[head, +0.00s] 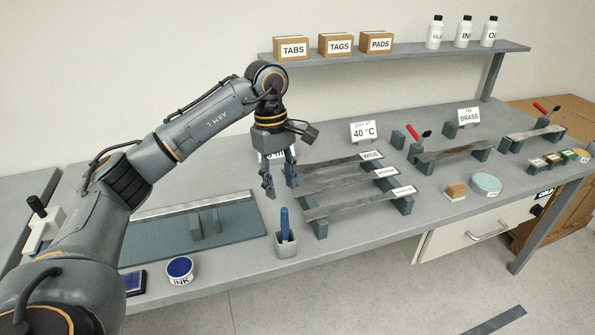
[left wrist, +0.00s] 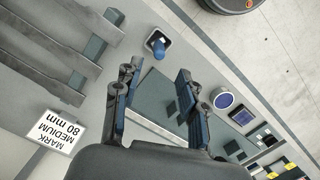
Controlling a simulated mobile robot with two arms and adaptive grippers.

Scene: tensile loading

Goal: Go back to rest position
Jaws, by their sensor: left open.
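My left gripper (head: 279,180) hangs pointing down above the grey bench, beside the left ends of the metal strips. Its fingers are spread apart and nothing is between them. In the left wrist view my left gripper (left wrist: 158,105) also shows open and empty. A blue-handled tool (head: 284,222) stands upright in a small grey holder (head: 286,245), just in front of the gripper and apart from it. My right gripper is not in view.
Metal strips (head: 345,182) lie across grey supports, with labels such as WIDE. A green mat (head: 160,240) lies left, with an ink tin (head: 180,271) in front. A shelf (head: 400,53) holds boxes and bottles. A "MARK MEDIUM 80 mm" sign (left wrist: 54,133) stands near the gripper.

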